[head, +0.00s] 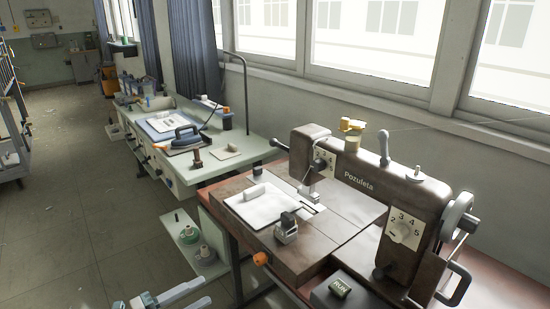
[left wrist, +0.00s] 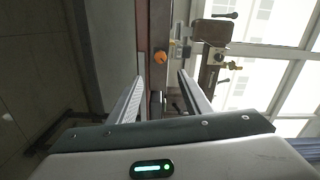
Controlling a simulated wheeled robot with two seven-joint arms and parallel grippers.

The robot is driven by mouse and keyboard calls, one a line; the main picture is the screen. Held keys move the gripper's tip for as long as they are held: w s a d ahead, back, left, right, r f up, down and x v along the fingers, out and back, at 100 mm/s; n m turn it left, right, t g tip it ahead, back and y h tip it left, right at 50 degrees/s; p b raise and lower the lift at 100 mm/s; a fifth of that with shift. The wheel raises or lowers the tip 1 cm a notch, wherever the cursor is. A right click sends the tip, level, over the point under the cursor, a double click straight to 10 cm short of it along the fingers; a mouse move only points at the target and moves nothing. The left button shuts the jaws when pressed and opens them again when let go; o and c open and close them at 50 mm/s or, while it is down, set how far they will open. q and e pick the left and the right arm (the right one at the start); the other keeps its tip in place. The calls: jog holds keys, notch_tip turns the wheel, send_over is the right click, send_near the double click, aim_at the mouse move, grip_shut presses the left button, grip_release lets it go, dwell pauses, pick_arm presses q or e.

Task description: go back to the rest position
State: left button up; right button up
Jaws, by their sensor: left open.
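My left gripper (head: 206,290) is low in the head view, in front of the sewing bench and over the floor. In the left wrist view its two fingers (left wrist: 161,77) stand apart with nothing held between them. The wooden table edge and an orange knob (left wrist: 187,58) show beyond the fingertips there; I see no contact with them. My right gripper is in neither view.
A brown sewing machine (head: 370,187) stands on a wooden bench with a white pad (head: 262,206) and the orange knob (head: 260,258). Another table (head: 236,158) holds an iron (head: 187,137). A low shelf (head: 181,222) holds spools. The floor (head: 60,215) at left is mostly clear.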

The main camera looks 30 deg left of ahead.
pick_arm(q)
jog(key=shift+f, duration=0.1)
jog(key=s+d+f+n+g+y, duration=0.1)
jog(key=s+f+n+g+y, duration=0.15)
jog(key=f+n, duration=0.75)
jog(key=s+d+f+n+g+y, duration=0.15)
jog(key=f+y, duration=0.25)
jog(key=f, duration=1.4)
jog(key=s+d+f+n+g, duration=0.3)
jog(key=s+d+f, duration=0.2)
jog(key=d+f, duration=0.5)
jog(key=s+d+f+n+g+h, duration=0.1)
jog(key=s+d+f+n+g, duration=0.2)
jog(key=d+f, duration=0.7)
jog(key=shift+s+d+f, duration=0.15)
jog(key=shift+s+d, duration=0.75)
jog(key=shift+d, duration=0.3)
jog(key=shift+n, duration=0.25)
